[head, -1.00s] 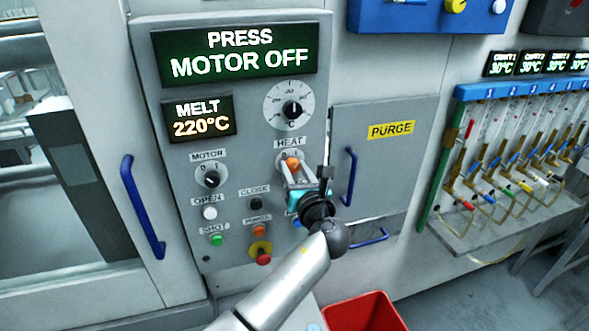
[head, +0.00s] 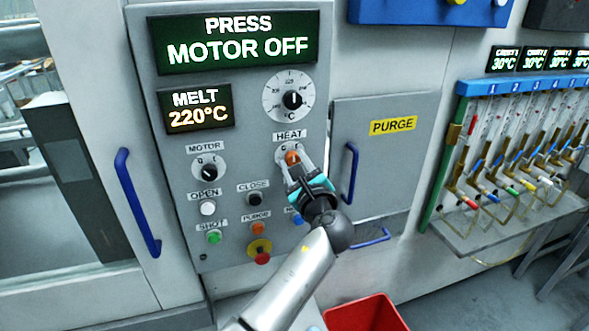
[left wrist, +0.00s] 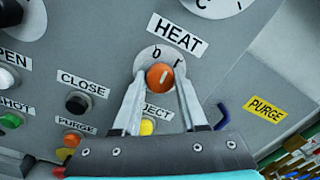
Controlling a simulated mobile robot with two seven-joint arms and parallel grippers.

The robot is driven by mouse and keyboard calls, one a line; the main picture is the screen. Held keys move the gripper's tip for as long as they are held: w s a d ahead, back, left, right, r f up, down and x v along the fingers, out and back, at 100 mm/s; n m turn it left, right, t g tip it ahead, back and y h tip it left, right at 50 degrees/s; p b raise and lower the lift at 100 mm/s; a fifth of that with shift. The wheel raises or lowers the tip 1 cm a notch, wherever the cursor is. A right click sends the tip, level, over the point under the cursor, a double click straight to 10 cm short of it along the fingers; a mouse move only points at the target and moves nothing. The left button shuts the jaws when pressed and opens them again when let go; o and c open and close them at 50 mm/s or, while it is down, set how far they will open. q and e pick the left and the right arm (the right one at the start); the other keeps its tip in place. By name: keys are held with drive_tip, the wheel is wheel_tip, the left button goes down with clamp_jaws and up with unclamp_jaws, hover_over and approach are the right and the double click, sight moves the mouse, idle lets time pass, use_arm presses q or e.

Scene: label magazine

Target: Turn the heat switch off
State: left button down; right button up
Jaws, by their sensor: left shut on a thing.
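The heat switch (head: 292,158) is an orange knob on a pale round dial under the HEAT label on the grey control panel. It also shows in the left wrist view (left wrist: 159,77), with a white mark on its face tilted up to the right. The marks 0 and I show on the dial above it. My left gripper (head: 295,166) is shut on this knob, one finger on each side. In the left wrist view its two fingers (left wrist: 159,85) close in around the knob from below. My right gripper is not in view.
The panel display (head: 238,40) reads PRESS MOTOR OFF, and a smaller one (head: 195,108) reads MELT 220°C. The motor switch (head: 207,172) and several push buttons are left of and below my gripper. A blue handle (head: 349,174) stands close on the right.

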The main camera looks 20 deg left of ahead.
use_arm(q)
drive_tip(key=n+b, duration=0.2)
drive_tip(key=n, duration=0.2)
drive_tip(key=shift+f+b, duration=0.1)
drive_tip(key=shift+b, duration=0.2)
drive_tip(key=shift+n+b, duration=0.55)
drive_tip(key=shift+n, duration=0.45)
drive_tip(key=shift+c, duration=2.2)
unclamp_jaws()
